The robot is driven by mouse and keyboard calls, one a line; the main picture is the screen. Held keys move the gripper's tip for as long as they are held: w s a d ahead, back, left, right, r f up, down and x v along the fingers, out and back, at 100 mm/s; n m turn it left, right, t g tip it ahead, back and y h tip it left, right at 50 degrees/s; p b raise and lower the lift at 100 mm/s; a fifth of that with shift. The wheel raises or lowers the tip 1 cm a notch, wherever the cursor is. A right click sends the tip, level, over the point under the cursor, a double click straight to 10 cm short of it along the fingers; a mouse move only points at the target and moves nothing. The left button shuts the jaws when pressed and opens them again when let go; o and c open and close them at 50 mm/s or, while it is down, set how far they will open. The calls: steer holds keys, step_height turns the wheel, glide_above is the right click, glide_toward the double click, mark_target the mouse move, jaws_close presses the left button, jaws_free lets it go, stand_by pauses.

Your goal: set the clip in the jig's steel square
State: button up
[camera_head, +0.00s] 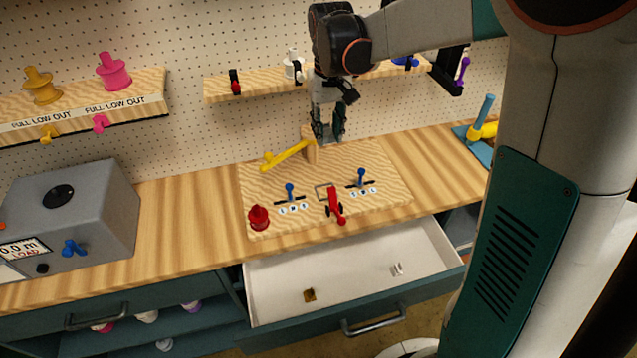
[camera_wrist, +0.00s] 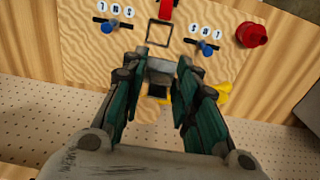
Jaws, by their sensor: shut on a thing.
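My gripper (camera_head: 328,134) hangs above the back of the wooden jig board (camera_head: 380,200), close to the wooden post. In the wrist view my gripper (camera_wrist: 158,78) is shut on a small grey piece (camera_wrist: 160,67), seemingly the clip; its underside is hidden. The jig's steel square (camera_head: 323,192) is a thin dark outline on the board, in front of my gripper and below it. The steel square also shows empty in the wrist view (camera_wrist: 160,33), apart from the held piece. A red toggle lever (camera_head: 335,203) lies beside the square.
A yellow lever (camera_head: 287,155) sticks out from the wooden post (camera_head: 311,150). Blue levers (camera_head: 290,191) (camera_head: 361,177) and a red knob (camera_head: 258,217) stand on the board. The open drawer (camera_head: 350,280) holds a brass piece (camera_head: 309,295) and a pale piece (camera_head: 397,269).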

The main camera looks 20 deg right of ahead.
steer(key=b, duration=0.4)
glide_above(326, 193)
step_height(326, 193, down, 18)
steer(key=shift+f, duration=0.25)
steer(key=shift+s, duration=0.1)
steer(key=shift+f+b, duration=0.4)
steer(key=shift+f, duration=0.05)
steer(key=shift+f, duration=0.2)
steer(key=o, duration=1)
steer(key=shift+c, duration=0.2)
steer(key=shift+r, duration=0.1)
